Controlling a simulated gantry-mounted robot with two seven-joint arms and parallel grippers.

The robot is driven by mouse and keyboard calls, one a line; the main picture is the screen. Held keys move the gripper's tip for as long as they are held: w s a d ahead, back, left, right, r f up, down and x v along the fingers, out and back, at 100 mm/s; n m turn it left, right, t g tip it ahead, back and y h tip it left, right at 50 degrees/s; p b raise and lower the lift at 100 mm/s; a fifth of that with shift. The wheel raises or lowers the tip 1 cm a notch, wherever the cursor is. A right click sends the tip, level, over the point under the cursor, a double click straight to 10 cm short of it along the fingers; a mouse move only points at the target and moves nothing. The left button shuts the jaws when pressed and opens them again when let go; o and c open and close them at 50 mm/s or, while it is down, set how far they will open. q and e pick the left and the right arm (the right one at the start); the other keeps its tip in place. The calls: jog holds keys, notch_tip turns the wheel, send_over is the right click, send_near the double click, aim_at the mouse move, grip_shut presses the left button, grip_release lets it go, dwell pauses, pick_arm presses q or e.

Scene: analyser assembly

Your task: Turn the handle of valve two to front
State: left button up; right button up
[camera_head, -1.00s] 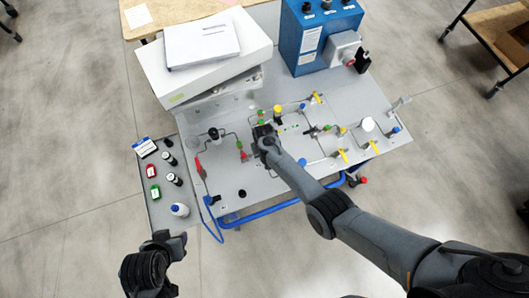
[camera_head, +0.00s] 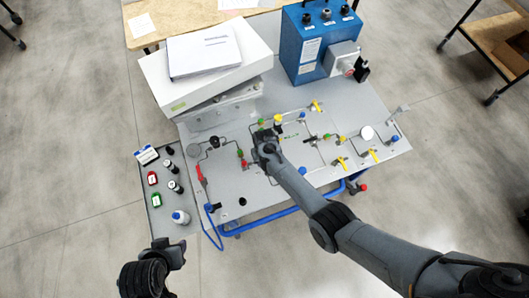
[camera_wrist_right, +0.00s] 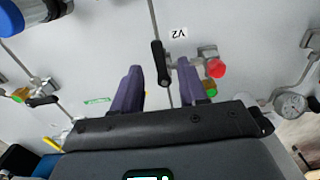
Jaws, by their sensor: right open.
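In the right wrist view, the label V2 (camera_wrist_right: 179,33) is beside valve two, whose body has a red cap (camera_wrist_right: 215,68) at its right. The valve's black handle (camera_wrist_right: 160,62) stands between the two purple fingers of my right gripper (camera_wrist_right: 160,68). The fingers are apart, with a gap visible on both sides of the handle. In the head view, my right gripper (camera_head: 266,146) is over the middle of the panel and hides the valve beneath it. My left gripper (camera_head: 174,252) hangs in front of the table at lower left; its finger opening is unclear.
The grey panel (camera_head: 222,185) carries tubing and several valves, including yellow handles (camera_head: 342,163) at right. A white box (camera_head: 205,85) and a blue unit (camera_head: 320,45) stand behind. A side tray (camera_head: 157,215) with small bottles is at left.

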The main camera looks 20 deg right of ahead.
notch_tip(320, 180, up, 8)
jog(key=p, duration=0.1)
jog(key=shift+f, duration=0.1)
dwell(0.5)
